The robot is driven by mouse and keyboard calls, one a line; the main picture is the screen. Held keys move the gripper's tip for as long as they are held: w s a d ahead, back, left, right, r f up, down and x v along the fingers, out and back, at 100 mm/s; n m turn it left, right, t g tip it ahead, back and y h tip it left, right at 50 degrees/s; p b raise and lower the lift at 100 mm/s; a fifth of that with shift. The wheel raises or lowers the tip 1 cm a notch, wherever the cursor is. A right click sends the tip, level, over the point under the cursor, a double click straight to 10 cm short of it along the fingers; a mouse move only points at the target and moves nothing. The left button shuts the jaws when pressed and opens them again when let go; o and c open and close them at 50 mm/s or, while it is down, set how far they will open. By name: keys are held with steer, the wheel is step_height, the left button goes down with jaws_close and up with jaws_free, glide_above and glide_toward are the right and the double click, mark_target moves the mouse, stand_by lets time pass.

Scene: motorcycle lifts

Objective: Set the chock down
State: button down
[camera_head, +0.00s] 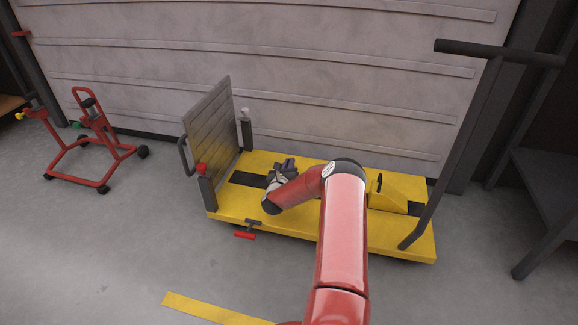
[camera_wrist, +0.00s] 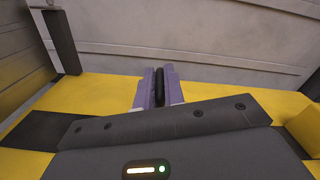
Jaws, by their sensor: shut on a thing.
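My gripper (camera_head: 284,168) is over the left part of the yellow lift platform (camera_head: 300,232). In the wrist view its two purple-grey fingers (camera_wrist: 160,92) are shut on an upright black piece, which I take to be the chock's handle (camera_wrist: 159,90). The chock's body is hidden behind the gripper's dark housing, so I cannot tell whether it touches the platform. A yellow wedge (camera_head: 386,193) with a similar black handle sits on the platform to the right. Its edge also shows at the right of the wrist view (camera_wrist: 306,130).
A grey upright ramp plate (camera_head: 212,125) stands at the platform's left end. A dark T-bar post (camera_head: 455,150) rises at its right end. A ribbed wall (camera_head: 300,75) is behind. A red wheeled stand (camera_head: 95,145) is at left. Floor in front is open.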

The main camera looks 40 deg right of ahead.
steer(key=c, duration=1.5)
jaws_free()
